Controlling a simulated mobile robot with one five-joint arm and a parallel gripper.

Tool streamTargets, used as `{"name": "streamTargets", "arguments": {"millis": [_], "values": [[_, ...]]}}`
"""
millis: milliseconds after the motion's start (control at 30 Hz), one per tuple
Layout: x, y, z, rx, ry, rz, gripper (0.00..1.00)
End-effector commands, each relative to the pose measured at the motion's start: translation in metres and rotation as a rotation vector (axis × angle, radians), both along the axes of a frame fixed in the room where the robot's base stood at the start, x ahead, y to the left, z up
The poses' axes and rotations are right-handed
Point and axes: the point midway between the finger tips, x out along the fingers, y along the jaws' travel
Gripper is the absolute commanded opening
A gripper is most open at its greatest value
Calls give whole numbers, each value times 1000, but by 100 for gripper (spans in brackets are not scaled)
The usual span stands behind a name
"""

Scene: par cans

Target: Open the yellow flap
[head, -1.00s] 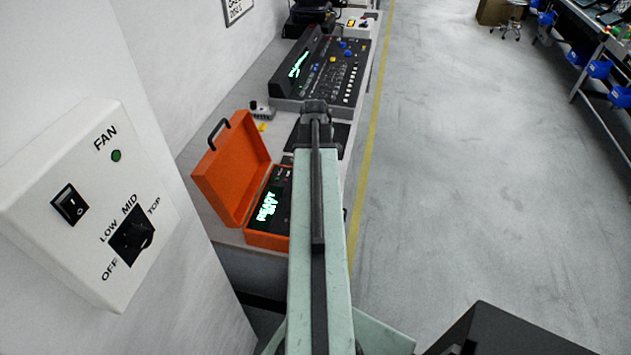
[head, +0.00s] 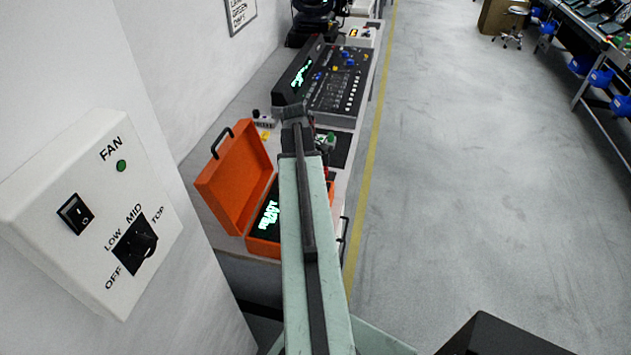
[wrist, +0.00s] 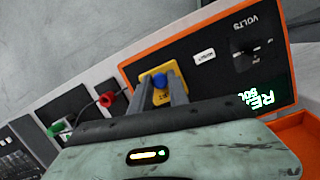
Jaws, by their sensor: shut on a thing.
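My gripper (wrist: 161,78) is closed around the yellow flap; whether the tips also touch the blue part, I cannot tell.
The case panel has a VOLTS knob (wrist: 244,53) and a lit green display (wrist: 262,98). A red plug (wrist: 107,99) with a cable is beside the case. A mixer console (head: 340,88) stands farther along the bench. A FAN box (head: 60,240) is at left.

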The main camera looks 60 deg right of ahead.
Motion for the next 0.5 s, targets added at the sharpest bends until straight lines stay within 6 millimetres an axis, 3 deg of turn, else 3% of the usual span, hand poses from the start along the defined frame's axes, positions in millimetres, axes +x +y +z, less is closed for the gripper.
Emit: {"name": "streamTargets", "arguments": {"millis": [500], "values": [[21, 5, 9, -107, 340, 1, 0]]}}
